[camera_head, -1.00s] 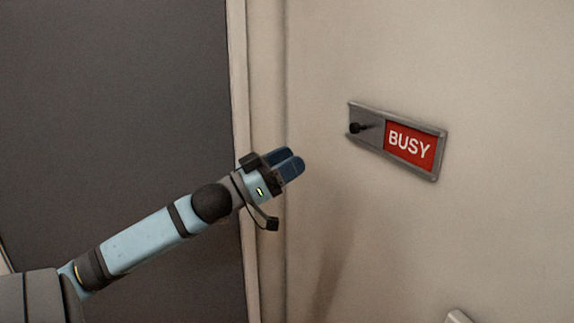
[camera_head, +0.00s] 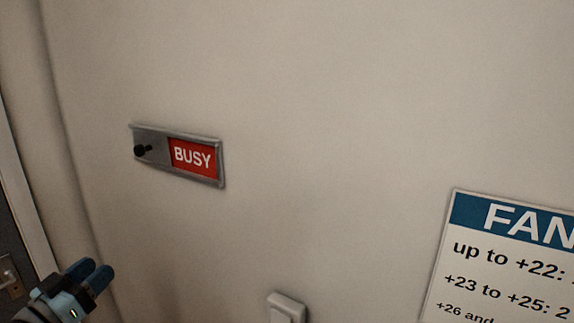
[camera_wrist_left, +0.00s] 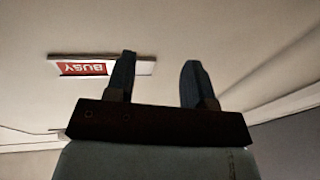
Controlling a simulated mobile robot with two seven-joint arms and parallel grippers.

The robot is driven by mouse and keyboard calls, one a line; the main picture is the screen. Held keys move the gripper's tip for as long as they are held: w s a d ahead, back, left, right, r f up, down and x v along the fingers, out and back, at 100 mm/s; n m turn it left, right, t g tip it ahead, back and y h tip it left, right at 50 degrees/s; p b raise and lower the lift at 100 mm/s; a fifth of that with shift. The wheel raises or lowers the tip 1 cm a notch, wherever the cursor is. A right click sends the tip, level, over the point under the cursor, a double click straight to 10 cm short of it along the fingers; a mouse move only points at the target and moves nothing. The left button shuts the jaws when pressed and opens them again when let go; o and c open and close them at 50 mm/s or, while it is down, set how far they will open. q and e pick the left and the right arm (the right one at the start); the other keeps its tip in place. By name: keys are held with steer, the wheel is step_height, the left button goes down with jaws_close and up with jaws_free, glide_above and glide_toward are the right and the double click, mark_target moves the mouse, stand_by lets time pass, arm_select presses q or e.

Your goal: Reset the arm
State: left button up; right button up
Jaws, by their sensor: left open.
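My left gripper (camera_head: 92,276) is at the lower left of the head view, below and left of the sign, apart from it. Its two blue fingers are open with nothing between them, as the left wrist view (camera_wrist_left: 158,80) also shows. The slider sign (camera_head: 180,156) is on the wall, with a grey frame, a dark knob (camera_head: 142,150) at its left end and a red panel reading "BUSY". In the left wrist view the sign (camera_wrist_left: 85,68) appears upside down beyond the left finger. My right gripper is in neither view.
A white switch (camera_head: 287,307) is on the wall below the sign. A poster headed "FAN" (camera_head: 500,265) is at the right, partly cut off. A door frame (camera_head: 28,200) runs along the left edge. The wall between sign and poster is bare.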

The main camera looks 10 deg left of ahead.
arm_select(q)
steer(key=s+d+f+g+y+p, duration=0.1)
steer(key=s+d+f+g, duration=0.15)
steer(key=d+f, duration=0.45)
steer(key=s+d+f+g+p, duration=0.1)
steer(key=s+d+f+g, duration=0.2)
steer(key=f, duration=0.8)
steer(key=s+d+f+g+y+p, duration=0.1)
steer(key=s+d+f, duration=0.4)
steer(key=f, duration=0.4)
steer(key=s+d+f+g, duration=0.1)
steer(key=s+d+f, duration=0.2)
steer(key=d, duration=0.2)
steer(key=s+d+f+m+g+h, duration=0.1)
steer(key=s+d+f, duration=0.2)
steer(key=d, duration=0.2)
steer(key=shift+r, duration=0.1)
